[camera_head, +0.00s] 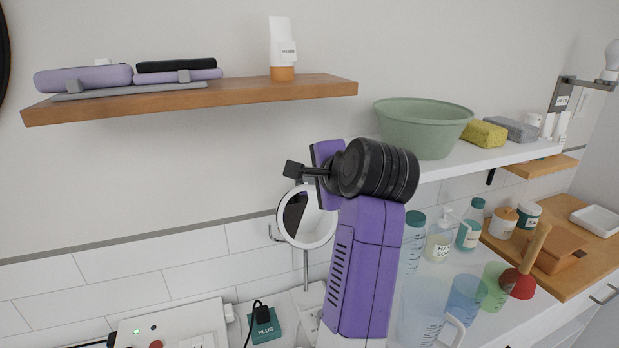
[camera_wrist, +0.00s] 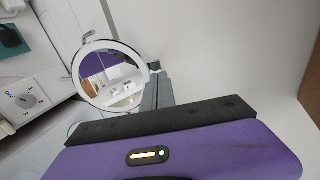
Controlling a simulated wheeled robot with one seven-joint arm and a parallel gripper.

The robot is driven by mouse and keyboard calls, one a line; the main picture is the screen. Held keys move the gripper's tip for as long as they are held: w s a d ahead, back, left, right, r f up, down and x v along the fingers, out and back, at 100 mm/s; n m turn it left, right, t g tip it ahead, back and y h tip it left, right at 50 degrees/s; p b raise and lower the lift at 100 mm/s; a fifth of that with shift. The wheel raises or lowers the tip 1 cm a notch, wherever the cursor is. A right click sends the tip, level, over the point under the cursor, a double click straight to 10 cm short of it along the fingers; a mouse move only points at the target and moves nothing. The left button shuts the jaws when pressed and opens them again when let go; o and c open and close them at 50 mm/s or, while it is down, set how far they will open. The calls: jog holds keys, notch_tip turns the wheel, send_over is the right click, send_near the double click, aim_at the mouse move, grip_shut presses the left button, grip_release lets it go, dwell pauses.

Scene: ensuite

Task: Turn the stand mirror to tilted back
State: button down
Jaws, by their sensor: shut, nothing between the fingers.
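The round stand mirror (camera_head: 317,224) has a white rim and a thin metal stem, and stands below the wooden shelf. My purple arm and black wrist hide part of its right side. In the wrist view the mirror (camera_wrist: 112,76) faces the camera and reflects purple and a pale room. My gripper (camera_head: 293,169) is shut and empty, above the mirror's top edge in the head view. In the wrist view its narrow fingers (camera_wrist: 154,68) lie just beside the rim. I cannot tell whether they touch it. The exact tilt of the mirror is unclear.
A wooden shelf (camera_head: 200,99) hangs above left. A green basin (camera_head: 422,127) stands on a white shelf at right. A plug box (camera_head: 264,327) stands near the mirror's base.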

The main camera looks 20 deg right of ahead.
jog(key=r+b+v, duration=0.1)
jog(key=v, duration=1)
notch_tip(320, 180, up, 7)
jog(key=w+d+n+t+h, duration=0.1)
jog(key=d+n+t+h, duration=0.15)
jog(key=n+t, duration=0.35)
jog(key=s+a+f+n+t+y, duration=0.35)
jog(key=s+f+n, duration=1)
jog(key=f, duration=0.65)
jog(key=s+f+g, duration=0.2)
jog(key=s+f, duration=0.4)
jog(key=s, duration=0.4)
jog(key=s+f+m+g, duration=0.1)
jog(key=s+f+g, duration=0.2)
jog(key=s, duration=0.7)
jog(key=s+f+g+h, duration=0.1)
jog(key=s+f+g, duration=0.1)
jog(key=s+f, duration=0.6)
jog(key=shift+s+a+f, duration=0.3)
jog(key=shift+s+f, duration=0.05)
jog(key=shift+s, duration=0.8)
jog(key=shift+m+g, duration=0.25)
